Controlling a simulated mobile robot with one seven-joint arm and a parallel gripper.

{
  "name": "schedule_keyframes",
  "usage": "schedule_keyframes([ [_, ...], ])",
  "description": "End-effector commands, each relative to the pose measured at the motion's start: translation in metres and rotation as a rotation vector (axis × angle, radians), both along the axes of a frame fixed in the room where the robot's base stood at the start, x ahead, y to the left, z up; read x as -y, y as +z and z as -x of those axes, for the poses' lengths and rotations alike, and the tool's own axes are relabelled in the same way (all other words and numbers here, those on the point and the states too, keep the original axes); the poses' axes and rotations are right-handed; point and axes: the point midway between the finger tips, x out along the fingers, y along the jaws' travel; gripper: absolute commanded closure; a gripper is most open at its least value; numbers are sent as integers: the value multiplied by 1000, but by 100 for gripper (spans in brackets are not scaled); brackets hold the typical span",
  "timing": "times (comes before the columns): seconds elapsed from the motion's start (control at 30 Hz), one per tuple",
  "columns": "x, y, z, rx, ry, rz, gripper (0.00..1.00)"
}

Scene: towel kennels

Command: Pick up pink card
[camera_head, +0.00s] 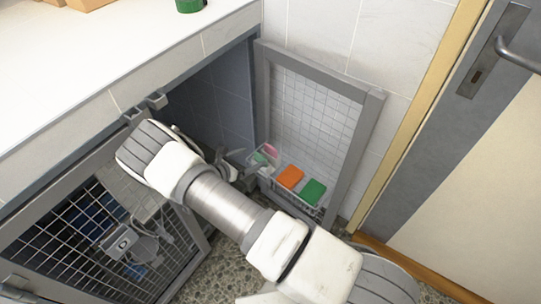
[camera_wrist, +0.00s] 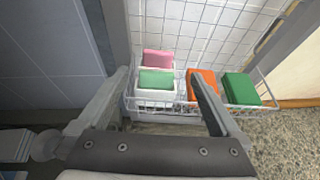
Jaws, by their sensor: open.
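The pink card (camera_wrist: 158,56) stands at the back left of a wire basket (camera_wrist: 185,105), partly hidden behind a light green card (camera_wrist: 156,79). In the head view the pink card (camera_head: 271,149) shows just beyond my gripper. My gripper (camera_wrist: 158,76) is open and empty, its two fingers spread to the left and right of the pink and light green cards in the picture. In the head view my gripper (camera_head: 238,163) is at the basket's left end, partly hidden by my wrist. I cannot tell its exact distance from the card.
An orange block (camera_wrist: 203,83) and a dark green block (camera_wrist: 240,88) sit to the right in the basket. The basket hangs on an open mesh door (camera_head: 316,115). Another mesh door (camera_head: 105,235) stands at the left, below a white counter (camera_head: 120,60).

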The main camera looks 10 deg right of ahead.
Motion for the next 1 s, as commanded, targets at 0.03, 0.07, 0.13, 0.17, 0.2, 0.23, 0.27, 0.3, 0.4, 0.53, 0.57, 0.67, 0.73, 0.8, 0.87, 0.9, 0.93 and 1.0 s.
schedule_keyframes([
  [0.03,9,-8,-7,0,-2,0,0],
  [0.07,15,-10,-11,1,-2,1,0],
  [0.13,26,-16,-19,0,-3,0,0],
  [0.17,30,-18,-23,0,-2,0,0],
  [0.2,35,-21,-27,0,-2,0,0],
  [0.23,38,-22,-29,1,-3,-1,0],
  [0.27,41,-24,-32,1,-3,-1,0],
  [0.3,45,-25,-35,0,-3,-1,0],
  [0.4,50,-27,-40,0,0,-1,0],
  [0.53,54,-29,-43,0,0,-1,0],
  [0.57,55,-30,-44,0,-1,-1,0],
  [0.67,63,-37,-50,1,-4,0,0],
  [0.73,70,-42,-57,1,-3,-1,0],
  [0.8,78,-46,-64,0,-3,-1,0],
  [0.87,83,-48,-69,1,-3,-2,0],
  [0.9,86,-49,-71,1,-3,-2,0],
  [0.93,87,-49,-71,1,-2,-2,0],
  [1.0,87,-49,-72,1,-1,-2,0],
])
